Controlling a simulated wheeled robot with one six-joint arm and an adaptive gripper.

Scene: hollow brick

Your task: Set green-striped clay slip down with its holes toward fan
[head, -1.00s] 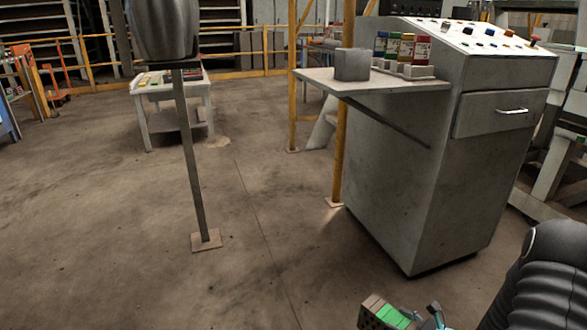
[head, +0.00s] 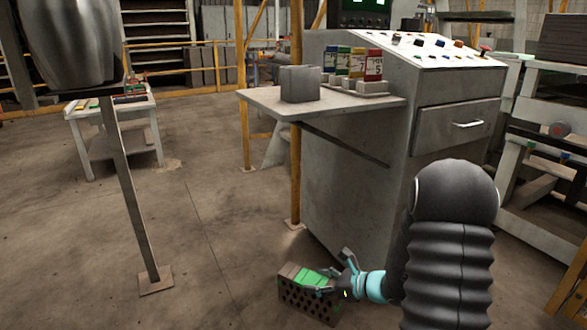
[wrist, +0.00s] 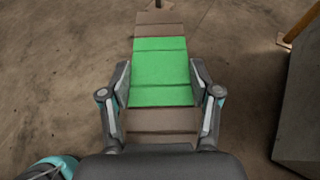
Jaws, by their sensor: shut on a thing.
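The green-striped clay slip (head: 310,294) is a brown brick with a broad green band and rows of dark holes on the face toward the head camera. My gripper (head: 340,279) is shut on it, low in front of the console. In the wrist view the brick (wrist: 160,70) runs lengthwise away from me, its green band between and beyond the two fingers (wrist: 160,95). Its holed face is hidden there. I cannot tell whether it touches the floor. I cannot identify the fan for certain; a grey rounded body on a post (head: 70,40) stands at upper left.
A grey console (head: 365,190) with a side shelf (head: 300,104) stands just behind the brick. The shelf bears a grey block (head: 299,83) and several coloured cartons (head: 357,64). A small white table (head: 118,142) stands at back left. The floor (head: 220,240) between is clear.

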